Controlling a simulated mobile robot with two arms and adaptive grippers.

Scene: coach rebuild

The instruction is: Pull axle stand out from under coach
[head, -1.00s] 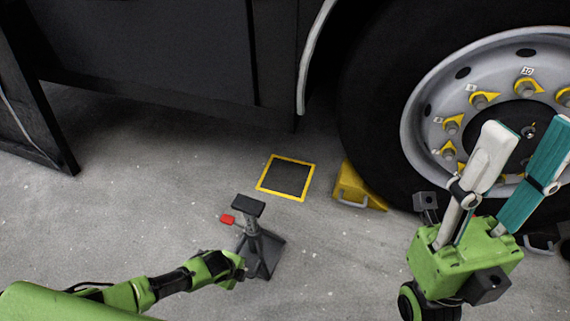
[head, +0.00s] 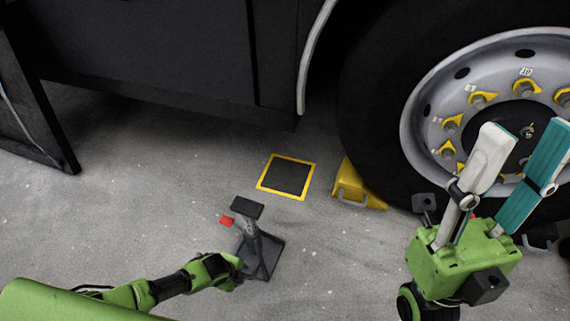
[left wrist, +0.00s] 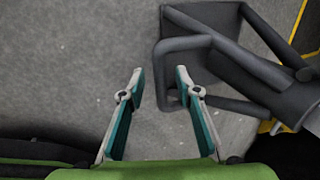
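The dark grey axle stand (head: 259,250) is on the concrete floor in front of the coach (head: 160,60), clear of its side, with a red handle (head: 227,220) and a flat top pad. It looks slightly tilted. My left gripper (head: 236,268) is at the near left of its base; its fingers are hard to make out there. In the left wrist view the left gripper (left wrist: 160,77) is open, and a bar of the stand's base (left wrist: 163,85) shows between the fingertips, close to the right one. Contact cannot be told. My right gripper (head: 528,142) is open and empty, raised before the wheel.
A yellow-edged dark square (head: 288,177) lies on the floor beyond the stand. A yellow wheel chock (head: 355,187) sits against the large tyre (head: 380,130). A dark frame (head: 45,120) stands at the left. The floor left of the stand is clear.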

